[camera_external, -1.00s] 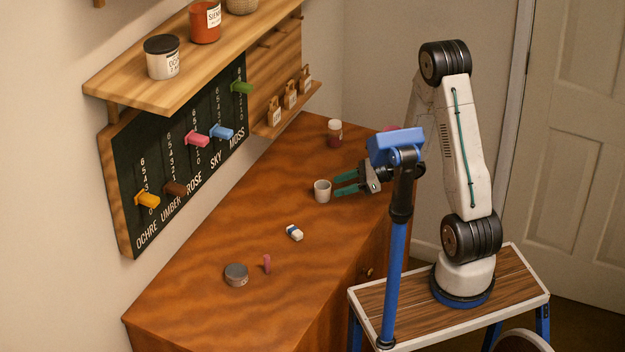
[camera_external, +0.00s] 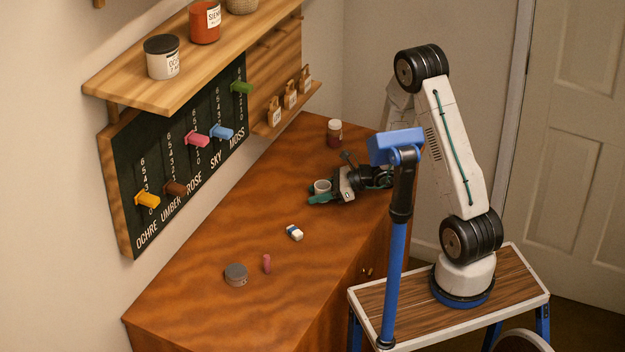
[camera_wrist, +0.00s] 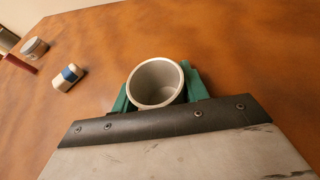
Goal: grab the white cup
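The white cup (camera_external: 322,186) stands upright on the brown table (camera_external: 215,215). In the wrist view I look down into the empty cup (camera_wrist: 156,84). My gripper (camera_wrist: 157,90) is low at the table, with one green finger on each side of the cup. The cup's rim hides part of both fingers, so I cannot tell if they touch it. In the external view my gripper (camera_external: 323,192) reaches the cup from the right. The near finger shows in front of it; the far one is mostly hidden.
A slider board (camera_external: 185,165) and shelf line the left wall.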

